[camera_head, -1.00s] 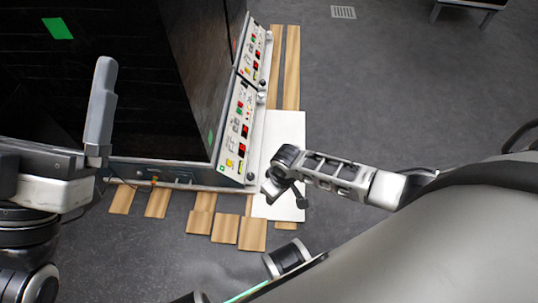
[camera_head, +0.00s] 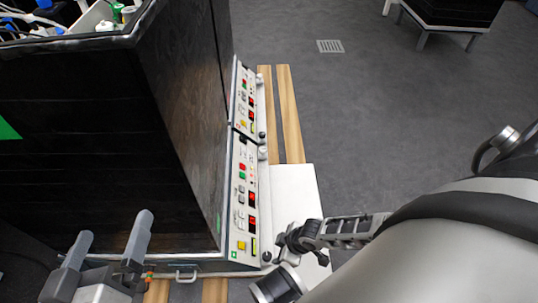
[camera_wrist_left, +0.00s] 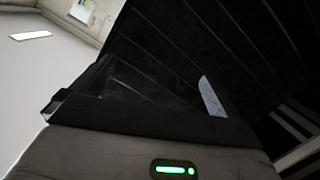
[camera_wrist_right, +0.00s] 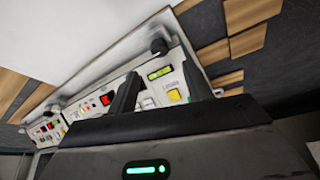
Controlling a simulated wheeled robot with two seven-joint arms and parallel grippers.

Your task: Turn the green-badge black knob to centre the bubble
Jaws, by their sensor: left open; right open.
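The near control panel (camera_head: 240,205) is on the right side of the black cabinet, with a black knob (camera_head: 266,256) at its near lower corner. In the right wrist view a black knob (camera_wrist_right: 158,46) stands on the panel edge beside a yellow-green strip (camera_wrist_right: 160,73), which looks like the level; its bubble is too small to make out. A second black knob (camera_head: 262,135) belongs to the far panel. My right gripper (camera_head: 299,244) is open and empty, just right of the near knob, fingers toward the panel. My left gripper (camera_head: 115,226) is open and empty by the cabinet's front.
The black cabinet (camera_head: 90,120) fills the left. A white plate (camera_head: 293,190) and wooden planks (camera_head: 290,115) lie on the floor beside the panels. A metal handle (camera_head: 187,274) projects from the cabinet's front base. Grey floor (camera_head: 390,120) is open to the right.

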